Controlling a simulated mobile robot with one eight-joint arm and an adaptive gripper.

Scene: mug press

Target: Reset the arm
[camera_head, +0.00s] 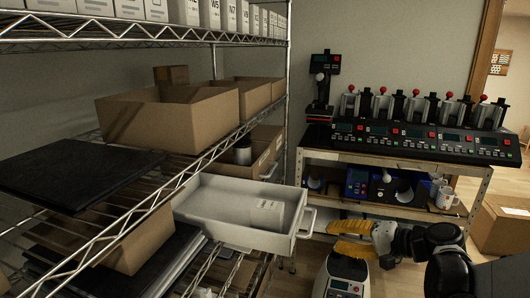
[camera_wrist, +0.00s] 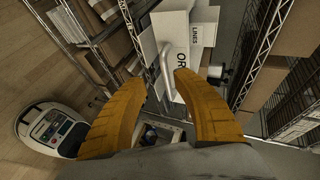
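My gripper (camera_head: 330,238) has yellow fingers and is at the lower middle of the head view, pointing left. In the wrist view my gripper (camera_wrist: 160,78) shows two fingers spread apart with nothing held between them. A light grey tray (camera_head: 250,236) stands just left of the fingertips in the head view, with a labelled cylinder (camera_head: 267,213) in it. The tray's handle (camera_head: 309,222) is near the fingertips and looks apart from them. The handle also shows in the wrist view (camera_wrist: 164,62), beyond the gap between the fingers.
A wire shelf rack with cardboard boxes (camera_head: 171,118) and a dark panel (camera_head: 75,168) fills the left. A bench with a row of mug presses (camera_head: 415,140) and a mug (camera_head: 447,198) stands at the back right. A white rounded machine (camera_head: 345,277) sits below my gripper.

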